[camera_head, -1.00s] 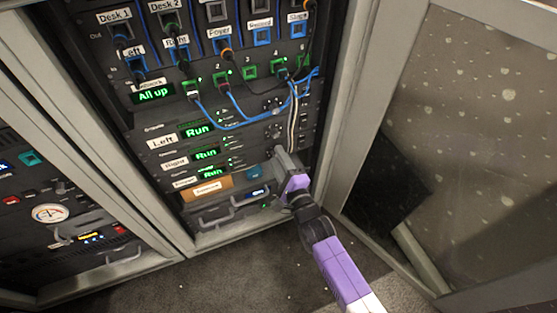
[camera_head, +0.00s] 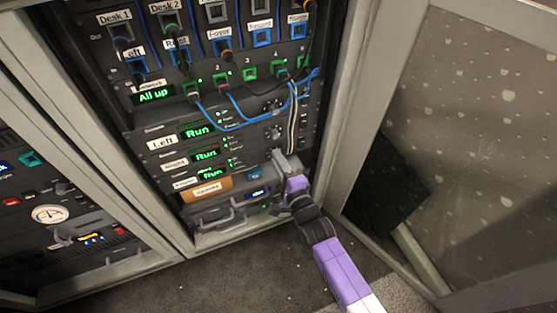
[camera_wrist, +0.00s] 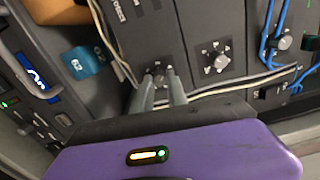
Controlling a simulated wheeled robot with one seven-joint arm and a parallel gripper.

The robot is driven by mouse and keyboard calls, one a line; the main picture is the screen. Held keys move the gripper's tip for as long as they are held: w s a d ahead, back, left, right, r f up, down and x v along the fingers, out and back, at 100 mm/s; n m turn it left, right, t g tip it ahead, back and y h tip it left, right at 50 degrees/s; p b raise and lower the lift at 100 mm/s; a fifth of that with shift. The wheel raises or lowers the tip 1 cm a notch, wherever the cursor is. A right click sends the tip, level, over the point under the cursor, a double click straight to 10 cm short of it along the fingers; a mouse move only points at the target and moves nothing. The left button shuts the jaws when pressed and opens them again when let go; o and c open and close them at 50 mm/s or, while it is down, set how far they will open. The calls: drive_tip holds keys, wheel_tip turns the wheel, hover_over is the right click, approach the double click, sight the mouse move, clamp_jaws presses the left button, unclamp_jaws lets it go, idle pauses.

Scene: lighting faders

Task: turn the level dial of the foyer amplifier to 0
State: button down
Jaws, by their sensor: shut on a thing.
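The foyer amplifier (camera_head: 212,173) is the lowest of three stacked units with green "Run" displays. Its small label is too blurred to read for sure. My gripper (camera_head: 281,158) is at the right end of this unit and hides its dial in the head view. In the wrist view, my gripper's two fingers (camera_wrist: 160,80) are shut on the level dial (camera_wrist: 158,70), one on each side of the knob. Tick marks show around the dial, but its setting cannot be read.
A neighbouring dial (camera_wrist: 217,60) sits close beside the held one, with another (camera_wrist: 282,42) beyond it. Pale cables (camera_wrist: 240,84) run close by the fingers, and blue cables (camera_head: 240,117) hang above. An orange box (camera_head: 207,190) and the cabinet's right frame (camera_head: 345,110) are near.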

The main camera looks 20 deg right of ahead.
drive_tip(key=shift+f+n, duration=0.1)
drive_tip(key=shift+n, duration=9.5)
drive_tip(key=c, duration=1.3)
unclamp_jaws()
drive_tip(key=shift+s, duration=0.1)
drive_tip(key=s+p, duration=0.2)
drive_tip(key=s, duration=0.5)
drive_tip(key=shift+s, duration=0.35)
